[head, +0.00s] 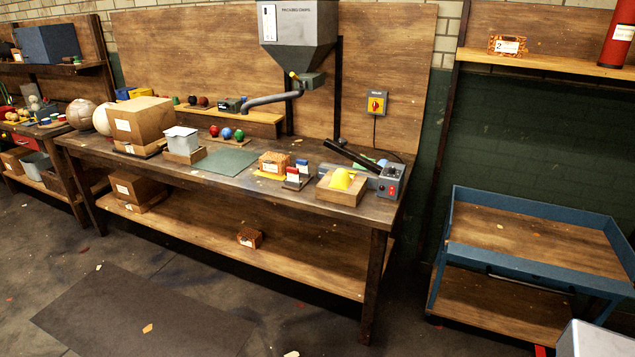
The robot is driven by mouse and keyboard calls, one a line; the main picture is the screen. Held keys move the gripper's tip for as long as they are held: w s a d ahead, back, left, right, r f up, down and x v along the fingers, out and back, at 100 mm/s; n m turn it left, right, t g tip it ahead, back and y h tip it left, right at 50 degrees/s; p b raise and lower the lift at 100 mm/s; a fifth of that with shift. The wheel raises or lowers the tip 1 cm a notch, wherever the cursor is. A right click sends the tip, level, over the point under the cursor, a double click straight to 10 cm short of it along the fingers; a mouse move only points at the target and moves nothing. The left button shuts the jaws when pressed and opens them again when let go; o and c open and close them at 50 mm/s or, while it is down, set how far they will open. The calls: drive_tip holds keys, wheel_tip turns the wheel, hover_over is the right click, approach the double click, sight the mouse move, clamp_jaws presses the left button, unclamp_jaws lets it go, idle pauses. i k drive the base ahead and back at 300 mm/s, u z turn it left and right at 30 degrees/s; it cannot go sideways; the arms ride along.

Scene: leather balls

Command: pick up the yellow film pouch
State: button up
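No thing in the head view is clearly a film pouch. A yellow rounded piece (341,179) sits in a wooden block (342,193) near the right end of the long workbench (225,188). A flat yellow patch (263,175) shows under a small orange crate (274,160) further left on the bench. I cannot tell which of these is the pouch. My gripper is not in view.
A grey hopper (298,30) with a bent pipe hangs above the bench. Small red and blue items stand beside the orange crate. A large cardboard box (140,120) stands at the left. A blue-framed cart (535,235) stands at the right. The floor in front is mostly clear.

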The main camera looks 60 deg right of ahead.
sight(343, 179)
drive_tip(key=z, duration=0.6)
drive_tip(key=k, duration=0.1)
drive_tip(key=u, duration=2)
drive_tip(key=k, duration=0.85)
drive_tip(key=z, duration=0.65)
drive_tip(key=k, duration=0.55)
drive_tip(key=z, duration=0.6)
drive_tip(key=i, duration=1.65)
drive_tip(key=u, duration=0.05)
